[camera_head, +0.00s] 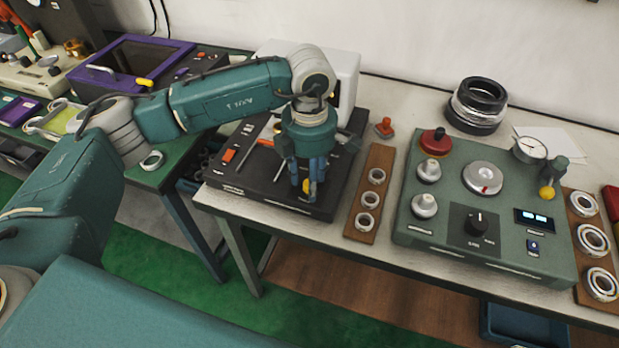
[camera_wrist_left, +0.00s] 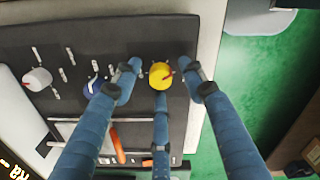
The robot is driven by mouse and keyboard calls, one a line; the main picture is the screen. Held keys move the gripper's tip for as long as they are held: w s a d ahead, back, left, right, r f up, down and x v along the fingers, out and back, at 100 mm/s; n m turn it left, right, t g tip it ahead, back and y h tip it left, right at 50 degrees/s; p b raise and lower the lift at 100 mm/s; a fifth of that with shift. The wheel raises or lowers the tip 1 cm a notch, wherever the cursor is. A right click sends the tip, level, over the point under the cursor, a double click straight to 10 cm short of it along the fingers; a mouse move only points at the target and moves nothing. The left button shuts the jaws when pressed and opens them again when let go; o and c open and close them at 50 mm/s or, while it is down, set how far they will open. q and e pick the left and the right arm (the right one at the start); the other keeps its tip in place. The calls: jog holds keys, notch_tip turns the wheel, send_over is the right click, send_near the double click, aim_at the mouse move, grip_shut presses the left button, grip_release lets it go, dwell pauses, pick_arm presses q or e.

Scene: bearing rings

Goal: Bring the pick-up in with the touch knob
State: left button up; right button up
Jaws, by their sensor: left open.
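A yellow knob with a red pointer mark (camera_wrist_left: 161,77) sits on the dark flat instrument (camera_head: 230,183) at the table's left. My left gripper (camera_head: 309,182) points down over this instrument's front right part, with its fingers open. In the left wrist view, the left gripper (camera_wrist_left: 162,92) has two fingertips on either side of the yellow knob and a third below it. I cannot tell whether they touch it. A white knob (camera_wrist_left: 38,79) and a blue knob (camera_wrist_left: 92,87) sit further left. No readable label shows which is the touch knob, and I cannot make out the pick-up.
A wooden strip with several rings (camera_head: 359,221) lies right of the dark instrument. A red-orange stamp-like object (camera_head: 385,127) stands behind the strip. A white housing (camera_head: 346,66) stands behind my arm.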

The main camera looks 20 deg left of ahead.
pick_arm(q)
notch_tip(320, 180, up, 12)
dwell(0.5)
dwell(0.4)
